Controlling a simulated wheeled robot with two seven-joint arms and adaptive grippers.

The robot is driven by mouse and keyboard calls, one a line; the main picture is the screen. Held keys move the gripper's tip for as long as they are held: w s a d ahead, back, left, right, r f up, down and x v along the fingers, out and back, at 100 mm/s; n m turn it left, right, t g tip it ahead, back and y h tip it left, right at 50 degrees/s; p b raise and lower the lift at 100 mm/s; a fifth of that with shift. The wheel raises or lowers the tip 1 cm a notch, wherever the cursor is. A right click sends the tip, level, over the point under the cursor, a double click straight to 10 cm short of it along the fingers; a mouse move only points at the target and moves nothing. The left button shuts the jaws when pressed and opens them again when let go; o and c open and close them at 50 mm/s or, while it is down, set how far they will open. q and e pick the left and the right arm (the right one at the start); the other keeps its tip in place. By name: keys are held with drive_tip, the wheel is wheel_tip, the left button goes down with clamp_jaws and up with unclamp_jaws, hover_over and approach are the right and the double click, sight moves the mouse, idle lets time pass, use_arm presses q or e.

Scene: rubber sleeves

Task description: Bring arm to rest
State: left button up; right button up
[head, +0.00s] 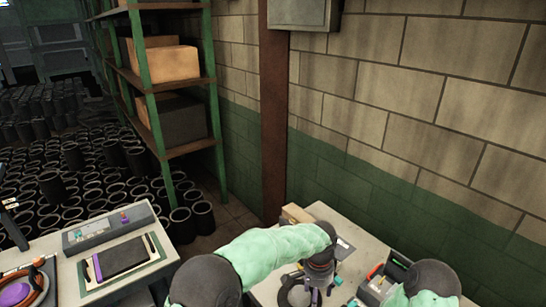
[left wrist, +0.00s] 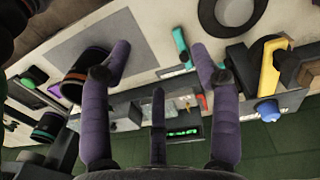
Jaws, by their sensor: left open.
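My left arm, in a mint-green cover, reaches across the head view from the bottom left. Its gripper (head: 316,284) points down over the right-hand table (head: 264,291). In the left wrist view my left gripper (left wrist: 160,55) has its two purple fingers spread wide, with nothing held between them. A black sleeve with an orange band (left wrist: 88,76) lies beside the left finger; I cannot tell if they touch. My right arm (head: 432,282) shows at the bottom right of the head view; its gripper is out of the picture.
A teal tool (left wrist: 181,47), a yellow-handled tool (left wrist: 268,68), a dark ring (left wrist: 229,14) and a box with a green display (left wrist: 183,133) are near the left gripper. The left table (head: 66,280) carries a grey console (head: 108,228). A shelf (head: 180,148) and wall stand behind.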

use_arm(q)
drive_tip(key=s+a+f+n+h+b, duration=0.15)
drive_tip(key=a+f, duration=0.25)
drive_tip(key=f, duration=0.4)
drive_tip(key=s+a+f+n+b, duration=0.1)
drive_tip(key=s+a+f+b, duration=0.15)
drive_tip(key=f, duration=0.65)
drive_tip(key=s+a+f+n+h+b, duration=0.1)
drive_tip(key=s+a+f+n+b, duration=0.2)
drive_tip(key=f, duration=0.5)
drive_tip(key=s+a+f+n+b, duration=0.3)
drive_tip(key=s+a+f, duration=0.3)
drive_tip(key=s+f, duration=0.2)
drive_tip(key=s+a+f+n+h+b, duration=0.1)
drive_tip(key=s+a+f+n+b, duration=0.2)
drive_tip(key=s+a+f+b, duration=0.2)
drive_tip(key=s+a+f, duration=0.2)
drive_tip(key=s+f, duration=0.1)
drive_tip(key=f, duration=0.1)
drive_tip(key=shift+s+a+f+t+b, duration=0.15)
drive_tip(key=shift+s+f+t+b, duration=0.15)
drive_tip(key=shift+f+t+b, duration=0.1)
drive_tip(key=shift+n, duration=0.25)
